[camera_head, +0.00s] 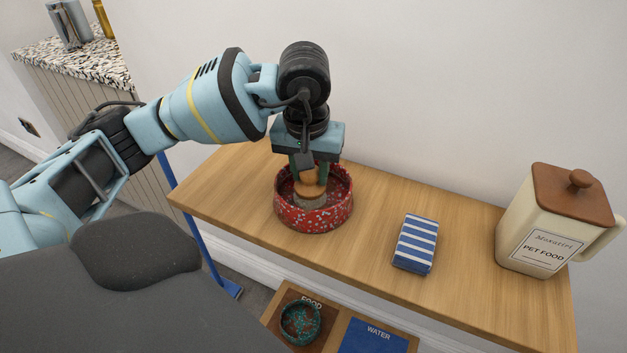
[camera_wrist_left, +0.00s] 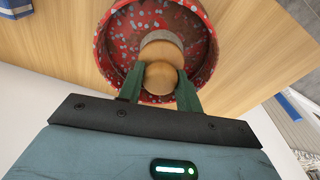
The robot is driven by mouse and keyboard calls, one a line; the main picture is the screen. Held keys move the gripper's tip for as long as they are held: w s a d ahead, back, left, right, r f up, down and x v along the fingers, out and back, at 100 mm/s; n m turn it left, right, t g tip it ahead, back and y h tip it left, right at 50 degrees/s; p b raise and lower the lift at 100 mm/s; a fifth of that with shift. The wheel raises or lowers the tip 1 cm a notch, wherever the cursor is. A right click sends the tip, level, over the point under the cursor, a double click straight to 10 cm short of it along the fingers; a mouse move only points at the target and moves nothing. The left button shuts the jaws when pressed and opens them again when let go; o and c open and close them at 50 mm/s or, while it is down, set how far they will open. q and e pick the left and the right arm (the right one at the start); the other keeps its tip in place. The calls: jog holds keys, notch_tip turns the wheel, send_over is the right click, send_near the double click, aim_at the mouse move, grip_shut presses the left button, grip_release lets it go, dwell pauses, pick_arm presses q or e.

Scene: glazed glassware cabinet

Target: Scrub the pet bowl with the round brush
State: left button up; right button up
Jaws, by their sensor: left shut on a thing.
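The pet bowl (camera_head: 313,219) is red with pale speckles and stands on the wooden shelf near its left end. My left gripper (camera_head: 309,179) points down into the bowl and is shut on the round wooden knob of the brush (camera_head: 312,192). The brush is inside the bowl, its grey lower part low against the bowl's inside. In the left wrist view the green fingers (camera_wrist_left: 160,88) hold the brush knob (camera_wrist_left: 161,77), with the speckled bowl (camera_wrist_left: 113,48) around it. Whether the bristles touch the bowl's bottom is hidden. My right gripper is not in view.
A blue-and-white striped cloth (camera_head: 415,243) lies right of the bowl on the wooden shelf (camera_head: 375,204). A cream pet food jar (camera_head: 544,231) stands at the right end. Below are a teal bowl (camera_head: 301,322) on a food mat and a blue water mat (camera_head: 373,338).

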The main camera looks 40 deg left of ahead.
pick_arm(q)
jog(key=shift+a+f, duration=0.1)
jog(key=shift+a, duration=0.4)
jog(key=shift+d, duration=0.6)
jog(key=shift+d, duration=0.1)
jog(key=shift+d, duration=0.5)
jog(key=shift+d, duration=0.1)
jog(key=shift+d, duration=0.5)
